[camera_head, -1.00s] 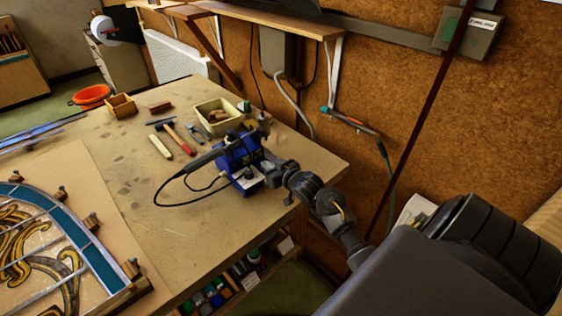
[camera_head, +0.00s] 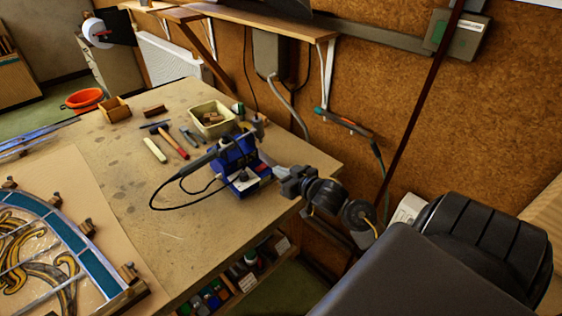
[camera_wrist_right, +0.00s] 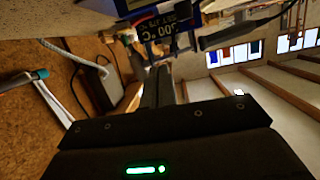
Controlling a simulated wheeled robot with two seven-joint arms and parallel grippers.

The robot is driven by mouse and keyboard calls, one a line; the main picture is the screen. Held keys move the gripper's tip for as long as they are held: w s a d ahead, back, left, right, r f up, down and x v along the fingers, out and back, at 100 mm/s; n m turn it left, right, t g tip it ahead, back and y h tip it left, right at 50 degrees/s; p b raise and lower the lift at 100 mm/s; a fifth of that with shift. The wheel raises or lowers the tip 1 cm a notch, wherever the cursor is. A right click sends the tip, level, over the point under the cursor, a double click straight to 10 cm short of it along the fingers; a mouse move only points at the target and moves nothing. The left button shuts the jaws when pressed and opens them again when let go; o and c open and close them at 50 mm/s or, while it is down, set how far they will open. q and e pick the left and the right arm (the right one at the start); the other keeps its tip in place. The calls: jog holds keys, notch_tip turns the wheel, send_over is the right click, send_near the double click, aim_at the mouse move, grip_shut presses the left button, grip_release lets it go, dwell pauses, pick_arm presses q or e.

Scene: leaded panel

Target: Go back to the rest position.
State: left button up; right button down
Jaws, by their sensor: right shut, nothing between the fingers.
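My right gripper (camera_head: 277,172) is shut and empty, at the right side of the blue soldering station (camera_head: 243,178) near the bench's right edge. In the head view its fingertips lie close to the station; I cannot tell whether they touch. The soldering iron (camera_head: 212,153) lies across the top of the station, its black cable looping onto the bench. In the right wrist view my gripper fingers (camera_wrist_right: 158,85) are together below the station's display (camera_wrist_right: 160,28). My left gripper is not in view.
The workbench (camera_head: 190,235) holds a leaded glass panel (camera_head: 75,238) at left, and hand tools and a cream bin (camera_head: 213,128) at the back. A cork wall (camera_head: 400,90) with a shelf (camera_head: 250,20) stands behind. The bench middle is clear.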

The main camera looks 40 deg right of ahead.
dwell(0.4)
jog(key=s+a+f, duration=0.1)
jog(key=s+a+f+g, duration=0.1)
jog(key=f, duration=0.1)
jog(key=s+a+f+g, duration=0.1)
jog(key=s+f, duration=0.1)
jog(key=shift+a+h, duration=0.2)
jog(key=shift+h, duration=0.1)
jog(key=s+a+f+n+g, duration=0.1)
jog(key=s+a+f+g, duration=0.25)
jog(key=s, duration=0.45)
jog(key=s+a+f+n+g, duration=0.1)
jog(key=s+a+f+g, duration=0.15)
jog(key=s+a, duration=0.35)
jog(key=s+a+f+n+g, duration=0.1)
jog(key=s+a+f+g, duration=0.25)
jog(key=s, duration=0.55)
notch_tip(320, 180, down, 27)
jog(key=g+b, duration=0.2)
jog(key=b, duration=0.1)
jog(key=s+d+f+b, duration=0.2)
jog(key=s+d+f, duration=0.1)
jog(key=s+f, duration=1.4)
notch_tip(320, 180, down, 3)
jog(key=shift+r+g+b, duration=0.15)
jog(key=shift+g+b, duration=0.2)
jog(key=shift+b, duration=0.05)
